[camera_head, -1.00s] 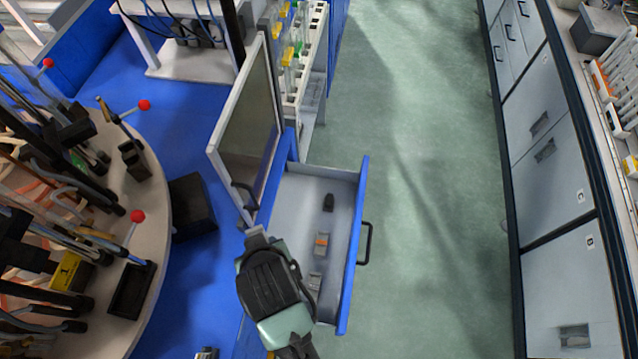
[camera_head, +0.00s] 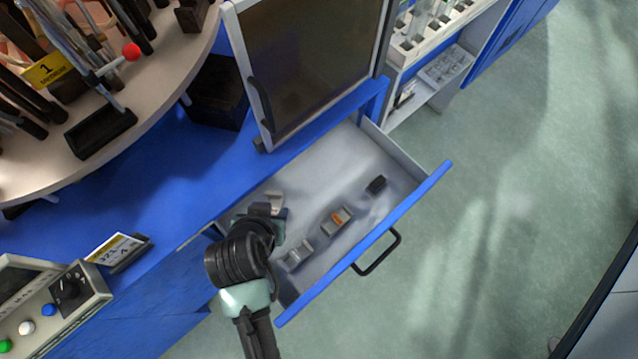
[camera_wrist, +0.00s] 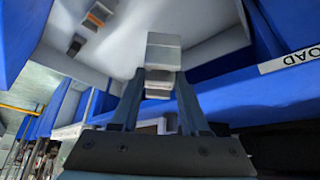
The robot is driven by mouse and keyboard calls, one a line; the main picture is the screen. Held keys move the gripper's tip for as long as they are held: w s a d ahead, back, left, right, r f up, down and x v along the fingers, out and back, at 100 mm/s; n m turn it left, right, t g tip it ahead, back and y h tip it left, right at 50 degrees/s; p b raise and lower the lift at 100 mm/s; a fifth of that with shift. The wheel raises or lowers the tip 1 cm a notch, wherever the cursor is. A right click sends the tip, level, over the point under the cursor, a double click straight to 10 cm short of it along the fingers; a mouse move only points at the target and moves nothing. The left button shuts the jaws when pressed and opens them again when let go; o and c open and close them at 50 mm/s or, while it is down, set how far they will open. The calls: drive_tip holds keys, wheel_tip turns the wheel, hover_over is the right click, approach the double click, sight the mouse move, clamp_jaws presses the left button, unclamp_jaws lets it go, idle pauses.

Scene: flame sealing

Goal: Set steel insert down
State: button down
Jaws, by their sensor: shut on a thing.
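My gripper (camera_head: 262,211) is over the left rear part of the open drawer (camera_head: 312,170), pointing toward it. In the wrist view its fingers (camera_wrist: 158,84) are shut on the steel insert (camera_wrist: 164,55), a small light-grey metal block that sticks out beyond the fingertips. In the head view the insert (camera_head: 276,200) shows only partly beside the gripper. I cannot tell whether it touches the drawer floor. Other pieces lie along the drawer's front side: a grey one (camera_head: 298,252), a grey one with an orange middle (camera_head: 337,220), and a black one (camera_head: 376,184).
The drawer's blue front (camera_head: 420,202) carries a black handle (camera_head: 380,255). A framed dark panel (camera_head: 310,55) stands behind the drawer. A control box (camera_head: 50,305) and a yellow-and-white label holder (camera_head: 118,252) are at left. Drawer floor behind the row of pieces is bare.

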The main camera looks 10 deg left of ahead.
drive_tip(key=shift+s+a+f, duration=0.1)
drive_tip(key=shift+a+f, duration=0.05)
drive_tip(key=shift+f, duration=0.15)
wheel_tip(320, 180, down, 13)
drive_tip(key=b, duration=0.2)
drive_tip(key=shift+b, duration=0.35)
drive_tip(key=w, duration=0.3)
drive_tip(key=shift+w+a+f, duration=0.2)
drive_tip(key=shift+w+f, duration=0.05)
drive_tip(key=shift+w, duration=0.6)
drive_tip(key=w, duration=0.2)
drive_tip(key=w+f, duration=0.1)
drive_tip(key=shift+w+a, duration=0.2)
drive_tip(key=shift+a, duration=0.1)
drive_tip(key=shift+f, duration=0.1)
drive_tip(key=shift+f+b, duration=0.15)
drive_tip(key=shift+b, duration=0.15)
drive_tip(key=shift+c, duration=2)
unclamp_jaws()
drive_tip(key=shift+s, duration=0.1)
